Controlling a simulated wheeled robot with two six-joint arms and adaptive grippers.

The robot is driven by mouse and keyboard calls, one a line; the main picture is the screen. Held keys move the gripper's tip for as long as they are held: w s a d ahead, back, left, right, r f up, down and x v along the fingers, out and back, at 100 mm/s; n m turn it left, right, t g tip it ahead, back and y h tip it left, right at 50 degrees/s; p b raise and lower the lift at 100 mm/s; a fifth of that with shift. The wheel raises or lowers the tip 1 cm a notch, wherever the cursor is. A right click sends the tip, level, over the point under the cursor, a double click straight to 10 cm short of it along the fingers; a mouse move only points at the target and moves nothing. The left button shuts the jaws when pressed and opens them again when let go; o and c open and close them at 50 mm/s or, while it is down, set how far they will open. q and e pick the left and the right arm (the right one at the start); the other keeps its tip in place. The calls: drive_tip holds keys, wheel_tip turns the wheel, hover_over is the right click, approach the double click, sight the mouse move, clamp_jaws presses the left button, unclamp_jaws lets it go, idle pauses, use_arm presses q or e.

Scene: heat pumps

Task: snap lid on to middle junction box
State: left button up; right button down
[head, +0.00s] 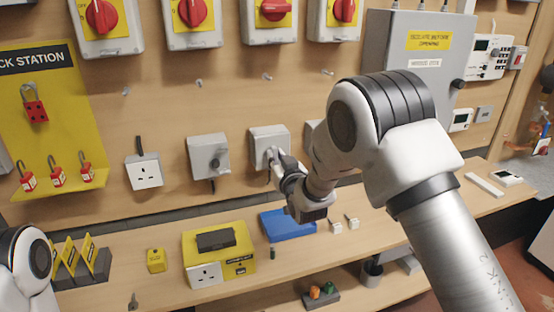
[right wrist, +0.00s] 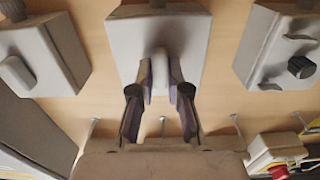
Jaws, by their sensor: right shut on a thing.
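The middle junction box (head: 262,135) is a grey box on the wooden wall, between two similar boxes. My right gripper (head: 273,160) is at its front. In the right wrist view, the gripper (right wrist: 160,85) has both fingers around a pale upright grip on the lid (right wrist: 185,35), and is shut on it. The lid lies over the front of the box; I cannot tell whether it is fully seated. My left gripper is out of view.
The left box (head: 208,155) has a dark knob; the right box (head: 308,135) is partly behind my right arm. The bench below holds a blue tray (head: 285,226) and a yellow socket box (head: 218,258). Pegs stick out above.

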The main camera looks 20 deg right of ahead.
drive_tip(key=shift+w+r, duration=0.1)
drive_tip(key=shift+w, duration=0.05)
idle(0.6)
drive_tip(key=c, duration=1.2)
unclamp_jaws()
drive_tip(key=shift+c, duration=0.2)
drive_tip(key=shift+w, duration=0.1)
drive_tip(key=s+b, duration=0.2)
drive_tip(key=s, duration=1.2)
drive_tip(key=shift+d+b, duration=0.2)
drive_tip(key=shift+b, duration=0.1)
